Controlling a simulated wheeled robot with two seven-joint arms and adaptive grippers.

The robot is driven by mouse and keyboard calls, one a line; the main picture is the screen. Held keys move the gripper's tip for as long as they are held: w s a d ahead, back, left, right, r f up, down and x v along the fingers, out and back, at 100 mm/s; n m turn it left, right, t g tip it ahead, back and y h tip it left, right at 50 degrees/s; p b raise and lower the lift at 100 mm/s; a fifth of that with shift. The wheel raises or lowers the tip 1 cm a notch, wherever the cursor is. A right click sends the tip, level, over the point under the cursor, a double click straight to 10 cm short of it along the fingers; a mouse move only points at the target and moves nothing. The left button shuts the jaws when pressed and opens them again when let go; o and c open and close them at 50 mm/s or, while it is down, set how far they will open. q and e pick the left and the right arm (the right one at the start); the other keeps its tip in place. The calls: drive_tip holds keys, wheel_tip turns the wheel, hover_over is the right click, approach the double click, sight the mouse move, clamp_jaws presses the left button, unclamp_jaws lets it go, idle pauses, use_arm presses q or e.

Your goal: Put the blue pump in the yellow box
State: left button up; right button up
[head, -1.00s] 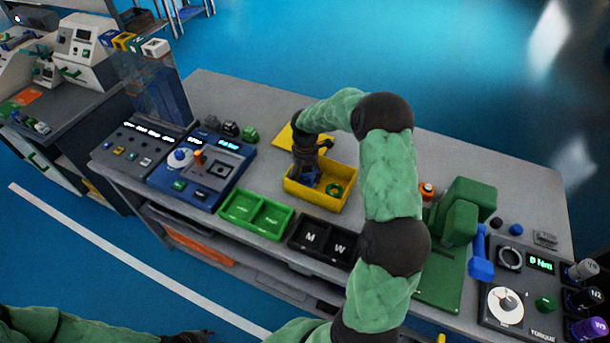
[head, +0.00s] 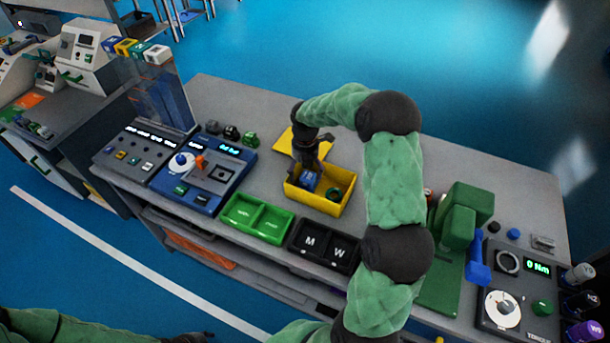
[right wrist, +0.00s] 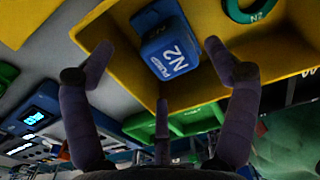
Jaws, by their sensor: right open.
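The blue pump (head: 309,180), a block with a white "N2 PUMP" label, is inside the yellow box (head: 330,208), toward its left end. The pump also shows in the right wrist view (right wrist: 168,50), tilted in that picture and close to the box wall (right wrist: 215,85). My right gripper (head: 309,162) is just above the pump, pointing down. In the right wrist view its fingers (right wrist: 158,47) are spread wide, one on each side of the pump, with gaps to it. My left gripper (head: 190,338) is at the bottom edge, mostly cut off.
A green ring (head: 334,193) lies in the box beside the pump. The box's yellow lid or flap (head: 285,141) lies behind it. A green machine (head: 466,212) stands to the right.

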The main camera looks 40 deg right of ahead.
sight(305, 174)
wheel_tip(305, 174, up, 7)
drive_tip(key=shift+r+p, duration=0.1)
drive_tip(key=shift+p, duration=0.7)
